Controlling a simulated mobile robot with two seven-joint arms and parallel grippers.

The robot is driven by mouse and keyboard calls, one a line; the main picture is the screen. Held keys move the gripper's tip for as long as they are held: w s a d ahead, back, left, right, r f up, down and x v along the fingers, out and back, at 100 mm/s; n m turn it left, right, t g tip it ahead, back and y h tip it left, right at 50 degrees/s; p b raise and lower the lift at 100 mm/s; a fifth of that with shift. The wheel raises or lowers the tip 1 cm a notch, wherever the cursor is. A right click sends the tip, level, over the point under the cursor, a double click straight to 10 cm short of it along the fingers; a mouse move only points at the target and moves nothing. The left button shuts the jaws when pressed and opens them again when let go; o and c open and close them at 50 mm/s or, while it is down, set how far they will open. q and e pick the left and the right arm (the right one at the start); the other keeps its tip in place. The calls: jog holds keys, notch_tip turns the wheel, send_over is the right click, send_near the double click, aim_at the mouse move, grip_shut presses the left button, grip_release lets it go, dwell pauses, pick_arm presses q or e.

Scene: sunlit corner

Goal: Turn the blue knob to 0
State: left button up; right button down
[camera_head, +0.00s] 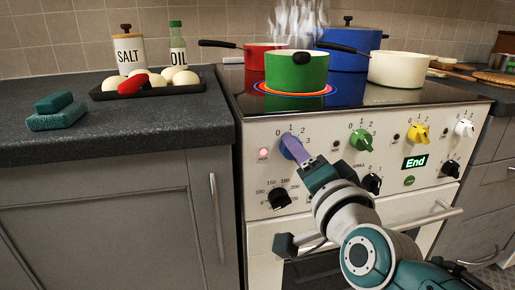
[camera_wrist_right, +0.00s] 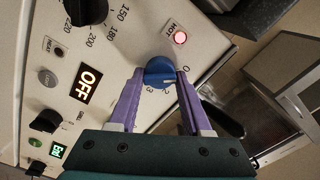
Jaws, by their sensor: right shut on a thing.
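The blue knob (camera_head: 287,147) is at the left of the stove's front panel, beneath the numbers 0, 1, 2 and 3. In the right wrist view, the knob (camera_wrist_right: 160,73) sits between the two purple fingers of my right gripper (camera_wrist_right: 160,78). The fingers are shut on its sides. In the head view, my right gripper (camera_head: 297,151) reaches the knob from the lower right and covers part of it. I cannot tell exactly which number the knob points to. My left gripper is not in view.
A red HOT light (camera_head: 263,154) is lit beside the knob. Green (camera_head: 361,140), yellow (camera_head: 418,134) and white (camera_head: 464,128) knobs line the panel. A green pot (camera_head: 296,72) stands on a glowing burner. Black oven dials (camera_head: 279,198) and an oven handle (camera_head: 420,218) are below.

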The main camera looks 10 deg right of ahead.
jog(key=shift+c, duration=1.8)
grip_release()
jog(key=s+p, duration=0.3)
jog(key=s, duration=0.7)
jog(key=shift+d, duration=0.2)
